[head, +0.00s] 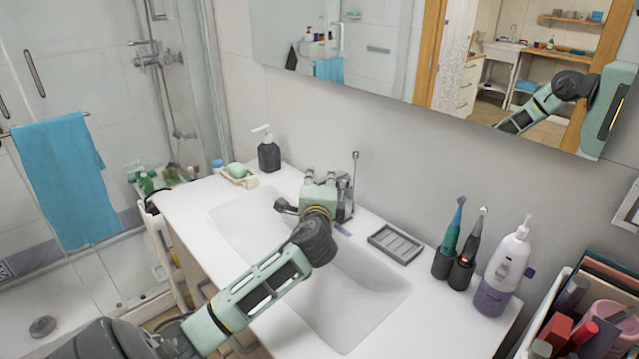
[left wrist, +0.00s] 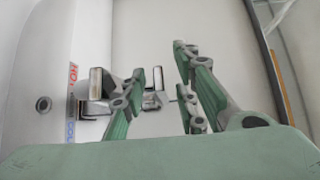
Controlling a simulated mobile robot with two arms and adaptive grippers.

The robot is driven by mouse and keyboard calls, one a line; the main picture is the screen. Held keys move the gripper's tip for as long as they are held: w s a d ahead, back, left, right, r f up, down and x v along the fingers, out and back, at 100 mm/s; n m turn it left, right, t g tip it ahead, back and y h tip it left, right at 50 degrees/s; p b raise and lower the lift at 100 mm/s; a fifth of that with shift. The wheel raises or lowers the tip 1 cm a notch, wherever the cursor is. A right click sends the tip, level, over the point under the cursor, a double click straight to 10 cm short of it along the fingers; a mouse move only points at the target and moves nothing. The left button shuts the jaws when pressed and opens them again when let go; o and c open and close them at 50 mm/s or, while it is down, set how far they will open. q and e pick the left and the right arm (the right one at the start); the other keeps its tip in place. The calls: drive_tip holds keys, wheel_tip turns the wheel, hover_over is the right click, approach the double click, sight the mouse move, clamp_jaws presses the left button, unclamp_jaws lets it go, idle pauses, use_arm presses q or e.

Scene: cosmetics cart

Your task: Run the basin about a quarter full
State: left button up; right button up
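The white basin (head: 364,302) is sunk in the counter. No water stream or clear water surface shows in it, but my arm hides its middle. The grey metal faucet (head: 346,194) stands at its back edge, partly hidden by my left gripper (head: 320,181). In the left wrist view the gripper's two green fingers (left wrist: 160,92) are apart. The faucet (left wrist: 152,101) shows beyond them, partly behind the left-hand finger; I cannot tell whether they touch. A strip with red HOT and blue COLD lettering (left wrist: 72,90) lies beside the faucet. My right gripper is out of view.
A dark soap dispenser (head: 268,152) and soap dish (head: 238,174) stand left of the faucet. A grey tray (head: 396,244), two toothbrushes in dark holders (head: 461,273) and a pump bottle (head: 504,270) stand right. A cosmetics box (head: 546,318) is at far right. The mirror (head: 380,52) hangs behind.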

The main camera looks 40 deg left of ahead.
sight(323, 180)
use_arm(q)
clamp_jaws()
drive_tip(key=shift+f, duration=0.1)
idle(0.3)
drive_tip(key=r+m+g+p, duration=0.1)
drive_tip(key=p, duration=0.6)
drive_tip(key=r+m+g+h+p, duration=0.1)
drive_tip(key=r+p, duration=0.1)
drive_tip(key=p, duration=0.5)
drive_tip(key=shift+w+r+g, duration=0.2)
drive_tip(key=shift+w+g, duration=0.1)
drive_tip(key=shift+w, duration=0.1)
drive_tip(key=shift+w+d+f+p, duration=0.1)
drive_tip(key=shift+p, duration=0.45)
drive_tip(key=shift+f, duration=0.1)
drive_tip(key=shift+c, duration=1.4)
unclamp_jaws()
drive_tip(key=shift+o, duration=1.4)
